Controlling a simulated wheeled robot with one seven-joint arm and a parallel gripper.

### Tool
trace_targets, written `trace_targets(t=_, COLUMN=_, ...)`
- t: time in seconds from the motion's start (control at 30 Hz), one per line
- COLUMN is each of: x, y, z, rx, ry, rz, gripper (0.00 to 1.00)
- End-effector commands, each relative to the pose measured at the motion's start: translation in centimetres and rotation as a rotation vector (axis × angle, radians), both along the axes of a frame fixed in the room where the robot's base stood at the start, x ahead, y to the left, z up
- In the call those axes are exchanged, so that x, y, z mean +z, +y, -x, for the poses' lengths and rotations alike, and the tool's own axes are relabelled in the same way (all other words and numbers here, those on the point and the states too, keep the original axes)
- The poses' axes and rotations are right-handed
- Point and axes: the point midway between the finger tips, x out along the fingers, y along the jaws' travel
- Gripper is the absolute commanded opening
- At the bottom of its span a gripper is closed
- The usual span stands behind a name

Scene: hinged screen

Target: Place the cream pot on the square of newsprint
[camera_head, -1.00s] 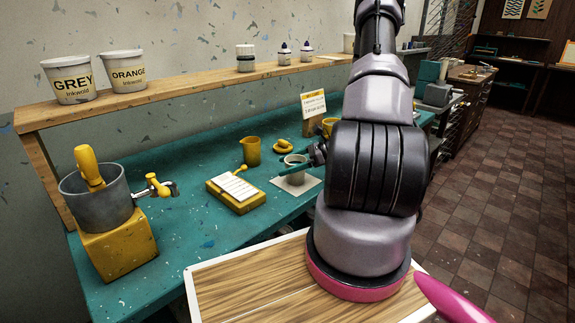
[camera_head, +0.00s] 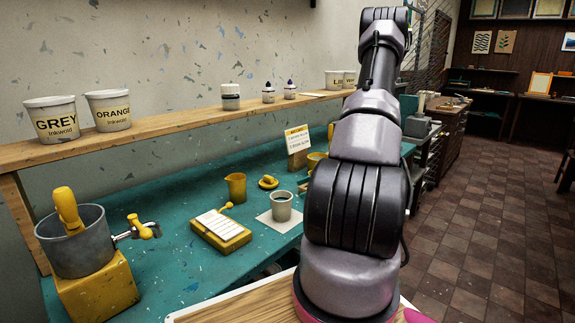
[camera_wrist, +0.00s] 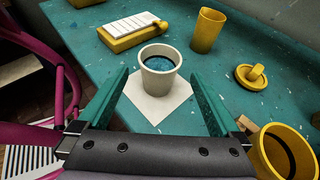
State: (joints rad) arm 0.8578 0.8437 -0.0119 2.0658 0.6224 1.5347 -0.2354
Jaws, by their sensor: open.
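The cream pot (camera_head: 281,206) stands upright on the pale square of newsprint (camera_head: 268,223) on the teal bench. In the wrist view the pot (camera_wrist: 158,64) holds dark blue ink, and the newsprint (camera_wrist: 162,109) shows around its base. My gripper (camera_wrist: 159,73) is open, with its teal fingers to either side and nearer the camera than the pot. The pot looks free of both fingers. In the head view my arm hides the gripper.
A yellow block with a white pad (camera_head: 221,228), a yellow cup (camera_head: 236,187) and a small yellow lidlike piece (camera_head: 268,182) stand near the pot. Another yellow cup (camera_wrist: 286,152) is close to the right finger. A sign (camera_head: 298,146) stands behind.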

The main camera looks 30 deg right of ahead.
Motion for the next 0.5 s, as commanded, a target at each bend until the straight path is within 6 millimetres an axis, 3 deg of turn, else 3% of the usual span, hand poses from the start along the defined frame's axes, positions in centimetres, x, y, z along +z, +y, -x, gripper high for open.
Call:
trace_targets(t=0.17, x=2.0, y=1.1, z=-0.3, rx=0.060, ry=-0.022, rz=0.055, gripper=1.00)
trace_targets(t=0.37, x=9.0, y=5.7, z=-0.3, rx=0.293, ry=-0.112, rz=0.281, gripper=1.00)
trace_targets(t=0.5, x=13.9, y=9.4, z=0.9, rx=0.467, ry=-0.200, rz=0.472, gripper=1.00)
